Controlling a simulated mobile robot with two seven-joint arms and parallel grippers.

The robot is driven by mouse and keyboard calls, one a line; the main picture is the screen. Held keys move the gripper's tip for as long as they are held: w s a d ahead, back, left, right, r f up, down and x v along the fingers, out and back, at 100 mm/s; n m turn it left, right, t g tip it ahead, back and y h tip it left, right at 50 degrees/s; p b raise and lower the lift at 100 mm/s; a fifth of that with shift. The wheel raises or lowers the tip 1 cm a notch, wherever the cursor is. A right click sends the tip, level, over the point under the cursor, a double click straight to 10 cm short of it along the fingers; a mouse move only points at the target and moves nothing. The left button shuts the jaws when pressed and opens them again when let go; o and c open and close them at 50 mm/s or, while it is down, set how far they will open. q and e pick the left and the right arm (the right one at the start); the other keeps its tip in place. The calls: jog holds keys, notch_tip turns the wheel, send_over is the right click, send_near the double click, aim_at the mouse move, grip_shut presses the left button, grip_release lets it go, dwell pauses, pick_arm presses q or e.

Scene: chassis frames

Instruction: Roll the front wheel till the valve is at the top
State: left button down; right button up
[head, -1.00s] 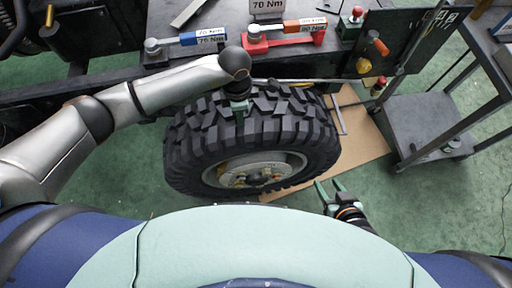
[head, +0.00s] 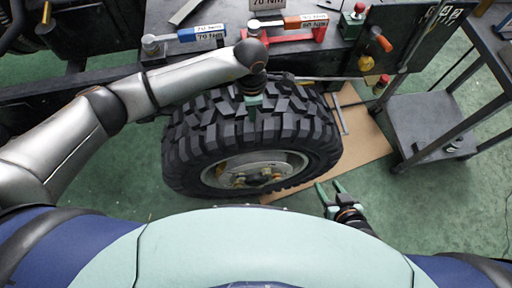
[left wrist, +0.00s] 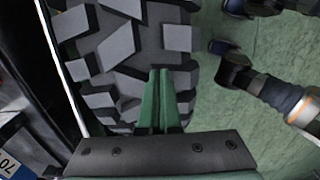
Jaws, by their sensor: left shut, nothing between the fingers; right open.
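The front wheel (head: 205,150) stands upright in the middle of the head view, with a chunky black tyre and a pale hub (head: 256,172). I cannot make out the valve. My left gripper (head: 253,101) is shut and empty, its green fingertips at the top of the tyre tread. In the left wrist view the shut fingers (left wrist: 161,100) point at the tread blocks (left wrist: 120,48); whether they touch is unclear. My right gripper (head: 328,188) is open and empty, low over the floor to the right of the wheel.
A brown board (head: 365,150) lies on the green floor under and right of the wheel. A dark bench behind holds a blue torque wrench (head: 188,36) and a red one (head: 285,30). A grey cart (head: 430,125) stands at the right.

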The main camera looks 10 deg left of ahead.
aim_at(264, 118)
pick_arm(q)
jog(key=shift+d, duration=0.15)
jog(key=shift+w+d+f+b, duration=0.2)
jog(key=shift+d+b, duration=0.5)
jog(key=shift+w+d+f+b, duration=0.15)
jog(key=shift+d+b, duration=0.55)
